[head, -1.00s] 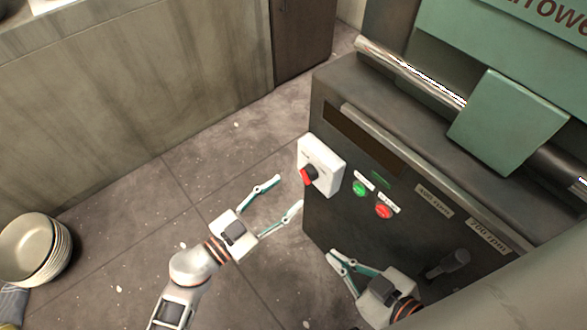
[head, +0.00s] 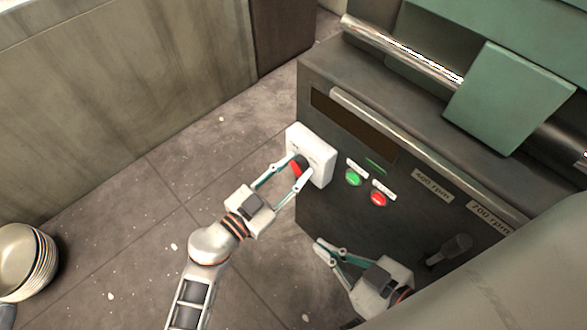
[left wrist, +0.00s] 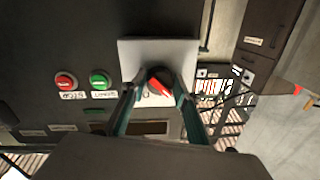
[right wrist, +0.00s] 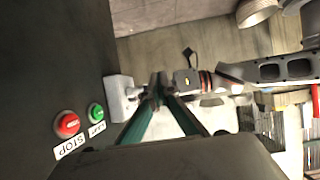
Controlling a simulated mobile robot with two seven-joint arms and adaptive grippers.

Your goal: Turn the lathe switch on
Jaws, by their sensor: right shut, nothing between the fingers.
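A white switch box (head: 319,150) with a red-and-black rotary knob (head: 298,164) sits on the lathe's dark front panel. My left gripper (head: 296,168) is at the knob, one finger on each side. In the left wrist view the fingers (left wrist: 156,82) are drawn in close against the knob (left wrist: 160,83), and the box's white plate (left wrist: 150,50) shows behind. The exact contact is hard to see. My right gripper (head: 322,247) is shut and empty, low in front of the panel. Its closed fingertips show in the right wrist view (right wrist: 158,88).
Right of the box are a green start button (head: 353,178) and a red stop button (head: 377,199). Farther right is a dark lever (head: 450,249) below the rpm labels. Stacked bowls (head: 24,262) stand at the far left.

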